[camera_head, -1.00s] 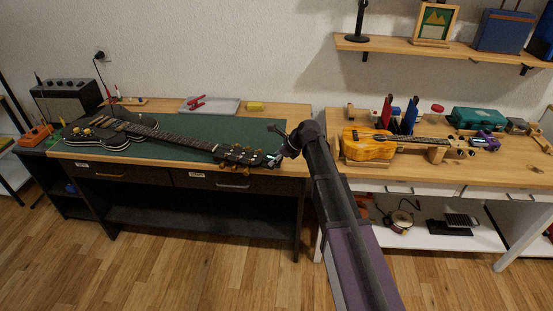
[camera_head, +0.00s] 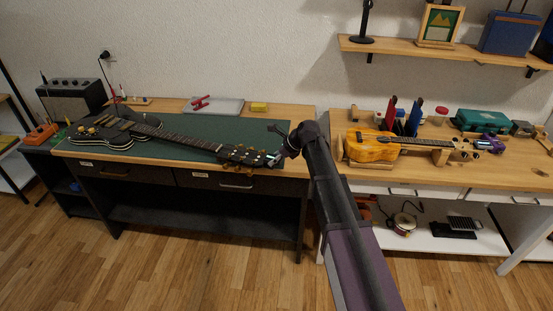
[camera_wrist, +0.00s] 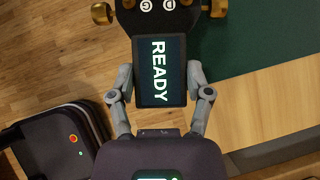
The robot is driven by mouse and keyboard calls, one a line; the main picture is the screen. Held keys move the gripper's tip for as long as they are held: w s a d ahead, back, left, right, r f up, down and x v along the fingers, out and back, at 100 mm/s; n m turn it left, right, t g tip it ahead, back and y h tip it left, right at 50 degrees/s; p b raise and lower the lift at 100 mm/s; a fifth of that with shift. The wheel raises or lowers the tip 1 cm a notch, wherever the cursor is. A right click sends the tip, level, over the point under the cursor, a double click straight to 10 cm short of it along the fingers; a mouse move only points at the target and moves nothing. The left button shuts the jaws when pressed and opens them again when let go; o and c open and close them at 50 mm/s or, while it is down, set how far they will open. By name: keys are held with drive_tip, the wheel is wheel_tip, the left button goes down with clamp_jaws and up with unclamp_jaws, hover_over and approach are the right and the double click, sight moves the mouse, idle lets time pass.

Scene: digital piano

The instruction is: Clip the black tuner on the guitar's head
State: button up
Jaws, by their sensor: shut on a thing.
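The black guitar (camera_head: 112,137) lies on the left bench, its neck pointing right and its head (camera_head: 247,156) near the bench's right front edge. In the wrist view, the guitar's head (camera_wrist: 185,22) shows at the top, with gold pegs and the letters G and D. My gripper (camera_wrist: 160,82) is shut on the black tuner (camera_wrist: 159,93), a finger on each side. The tuner's screen reads READY. Its top edge meets the end of the head in the picture; whether it is clipped on cannot be told. In the head view, my gripper (camera_head: 279,152) is beside the head.
The green mat (camera_head: 200,126) lies under the guitar, with a grey tray (camera_head: 225,106) and a yellow block (camera_head: 259,107) behind. The right bench bears an orange ukulele (camera_head: 372,148) on wooden supports. A gap separates the benches. The wooden floor in front is clear.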

drive_tip(key=shift+w+a, duration=0.2)
drive_tip(key=shift+a, duration=0.45)
drive_tip(key=shift+w+a, duration=0.15)
drive_tip(key=shift+a, duration=0.5)
idle(0.6)
drive_tip(key=o, duration=1.1)
drive_tip(key=shift+o, duration=0.2)
drive_tip(key=shift+d+r, duration=0.1)
drive_tip(key=shift+r, duration=0.05)
drive_tip(key=shift+p+v, duration=2)
drive_tip(key=shift+v, duration=0.3)
